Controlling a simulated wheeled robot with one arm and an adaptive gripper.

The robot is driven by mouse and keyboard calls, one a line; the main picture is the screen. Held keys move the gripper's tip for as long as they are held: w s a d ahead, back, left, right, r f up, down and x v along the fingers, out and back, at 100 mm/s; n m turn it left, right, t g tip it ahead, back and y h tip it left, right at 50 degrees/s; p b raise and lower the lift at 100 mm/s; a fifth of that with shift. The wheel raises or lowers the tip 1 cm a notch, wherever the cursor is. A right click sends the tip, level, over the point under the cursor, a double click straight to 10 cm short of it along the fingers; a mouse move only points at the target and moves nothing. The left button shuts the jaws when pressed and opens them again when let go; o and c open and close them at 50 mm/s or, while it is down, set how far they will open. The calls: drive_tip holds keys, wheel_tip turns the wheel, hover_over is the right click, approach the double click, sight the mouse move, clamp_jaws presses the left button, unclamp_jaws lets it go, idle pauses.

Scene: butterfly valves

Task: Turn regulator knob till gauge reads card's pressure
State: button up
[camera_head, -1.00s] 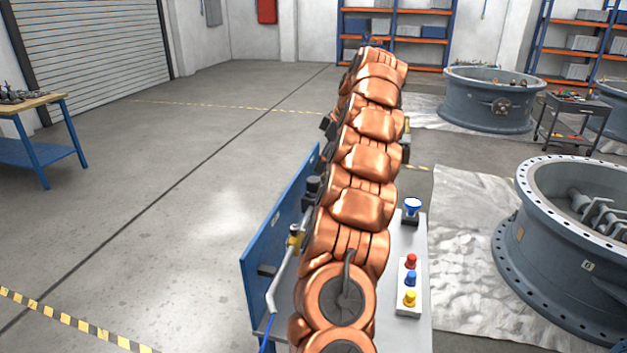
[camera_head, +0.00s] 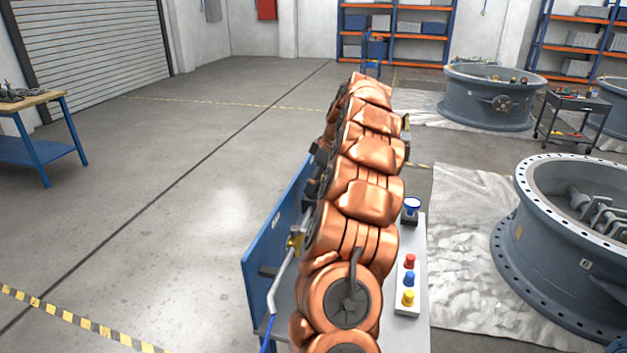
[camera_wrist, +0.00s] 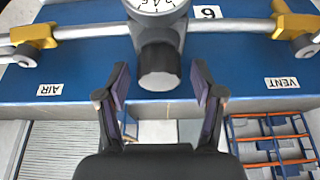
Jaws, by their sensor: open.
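In the wrist view the dark regulator knob (camera_wrist: 158,68) with a pale end face projects from a blue panel (camera_wrist: 90,85). The gauge (camera_wrist: 157,6) is beside it at the top edge, partly cut off; its needle cannot be read. A small white card (camera_wrist: 208,12) with one digit is right of the gauge; the view looks upside down, so I cannot tell a 6 from a 9. My gripper (camera_wrist: 159,78) is open, one fingertip on each side of the knob, with gaps visible. In the head view my arm hides the gripper, knob and gauge.
A grey pipe with yellow-handled valves (camera_wrist: 38,36) (camera_wrist: 290,22) runs along the panel, near AIR and VENT labels. In the head view a button box (camera_head: 408,285) with red, blue and yellow buttons is right of my arm. A large flanged valve body (camera_head: 570,250) stands further right.

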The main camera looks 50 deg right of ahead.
drive_tip(key=shift+c, duration=0.4)
drive_tip(key=c, duration=1.1)
drive_tip(key=shift+o, duration=0.2)
drive_tip(key=shift+f, duration=0.1)
drive_tip(key=shift+m+b, duration=0.3)
drive_tip(key=shift+b, duration=0.1)
